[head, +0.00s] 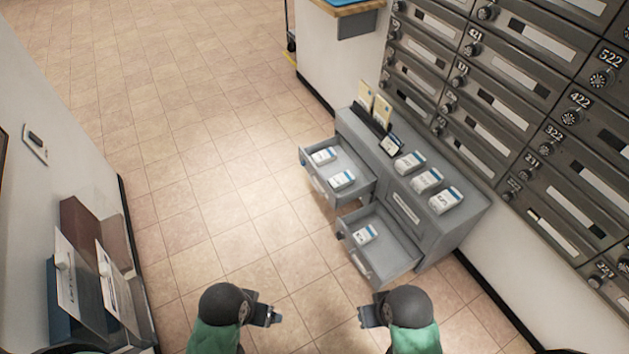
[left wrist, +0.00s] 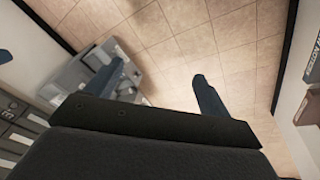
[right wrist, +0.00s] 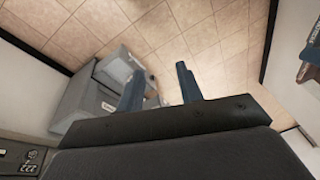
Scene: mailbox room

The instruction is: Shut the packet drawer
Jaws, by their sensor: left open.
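A grey cabinet (head: 440,226) stands against the right wall with two drawers pulled out. The left drawer (head: 322,186) is open and holds two white-and-blue packets (head: 342,179). The lower right drawer (head: 366,267) is also open and holds one packet (head: 364,234). Nothing visible tells which one is the packet drawer. My left gripper (head: 273,316) is open and empty, in front of the cabinet and left of the drawers. My right gripper (head: 366,316) is open and empty, on the near side of the lower right drawer, apart from it. The cabinet also shows in the right wrist view (right wrist: 85,105).
Several packets (head: 427,180) and a card holder (head: 371,122) stand on the cabinet top. Numbered mailboxes (head: 520,90) fill the wall above. A rack with papers (head: 115,285) is at the left wall. The tiled floor (head: 200,150) between is clear.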

